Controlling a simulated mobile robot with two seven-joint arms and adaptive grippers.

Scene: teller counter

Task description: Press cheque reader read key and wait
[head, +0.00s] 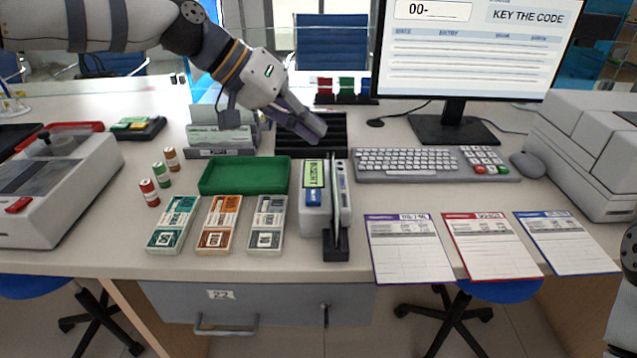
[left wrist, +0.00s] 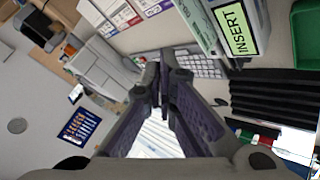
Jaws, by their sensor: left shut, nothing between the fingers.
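The cheque reader (head: 315,205) is a small white and grey unit standing upright on the counter, right of the banknote bundles. Its green display reads INSERT, and a blue key shows below the display in the head view. A thin slip stands along the slot on its right side. The reader's display (left wrist: 238,32) also shows at the top of the left wrist view. My left gripper (head: 312,130) is shut and empty, above and behind the reader and apart from it. Its closed fingertips (left wrist: 163,75) show in the left wrist view. My right gripper is not clearly seen; only part of my right arm shows at the right edge.
A green tray (head: 244,175) and banknote bundles (head: 218,225) lie left of the reader. A black rack (head: 300,140) stands behind it, and a keyboard (head: 415,165) lies to its right. Three forms (head: 410,248) lie at the front right. A monitor (head: 470,45) reads KEY THE CODE.

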